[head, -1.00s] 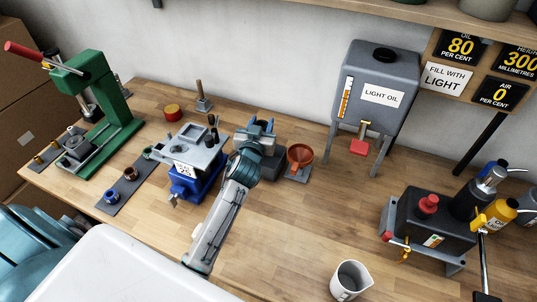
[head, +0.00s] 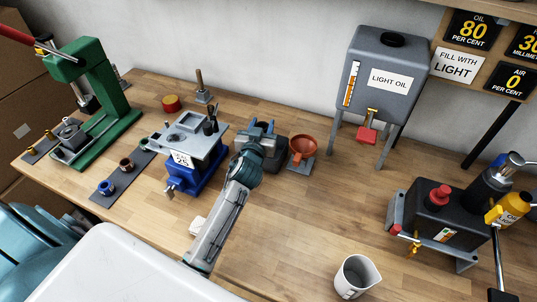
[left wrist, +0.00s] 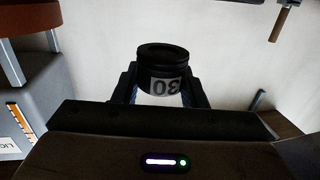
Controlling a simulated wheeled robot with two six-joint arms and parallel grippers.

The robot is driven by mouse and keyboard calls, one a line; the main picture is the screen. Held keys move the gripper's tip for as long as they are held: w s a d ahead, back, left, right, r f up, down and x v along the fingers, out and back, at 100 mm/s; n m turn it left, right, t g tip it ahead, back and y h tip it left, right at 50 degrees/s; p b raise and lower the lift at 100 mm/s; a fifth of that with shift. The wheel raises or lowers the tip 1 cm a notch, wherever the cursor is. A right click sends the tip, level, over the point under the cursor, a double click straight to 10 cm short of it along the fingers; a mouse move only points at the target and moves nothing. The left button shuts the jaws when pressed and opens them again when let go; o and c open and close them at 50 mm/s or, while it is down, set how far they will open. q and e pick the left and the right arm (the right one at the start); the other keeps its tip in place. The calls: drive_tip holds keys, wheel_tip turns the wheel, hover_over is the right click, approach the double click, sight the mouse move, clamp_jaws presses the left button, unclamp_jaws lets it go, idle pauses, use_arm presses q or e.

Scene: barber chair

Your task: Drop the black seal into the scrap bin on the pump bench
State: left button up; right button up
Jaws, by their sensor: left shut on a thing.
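The black seal (left wrist: 162,62) is a short black ring with a white label, its figures "30" upside down in the left wrist view. My left gripper (left wrist: 160,90) is shut on it, one finger on each side. In the head view my left gripper (head: 258,137) is over the bench, between the blue fixture and the orange funnel; the seal is hidden there. I cannot tell whether this is the scrap bin. My right gripper is not in view.
The blue fixture (head: 190,170) stands left of my left arm, the orange funnel (head: 303,148) right of it. The light oil tank (head: 376,72), black pump (head: 436,212) and white jug (head: 356,277) are farther right. The bench (head: 310,215) is clear in the middle.

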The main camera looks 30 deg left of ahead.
use_arm(q)
drive_tip(key=o, duration=0.8)
drive_tip(key=shift+c, duration=0.2)
drive_tip(key=shift+o, duration=1.3)
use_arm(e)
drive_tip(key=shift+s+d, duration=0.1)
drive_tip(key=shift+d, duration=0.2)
use_arm(q)
drive_tip(key=b+v, duration=0.3)
drive_tip(key=v, duration=0.8)
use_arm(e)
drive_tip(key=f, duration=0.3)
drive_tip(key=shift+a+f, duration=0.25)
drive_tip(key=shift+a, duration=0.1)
use_arm(q)
drive_tip(key=shift+w, duration=0.1)
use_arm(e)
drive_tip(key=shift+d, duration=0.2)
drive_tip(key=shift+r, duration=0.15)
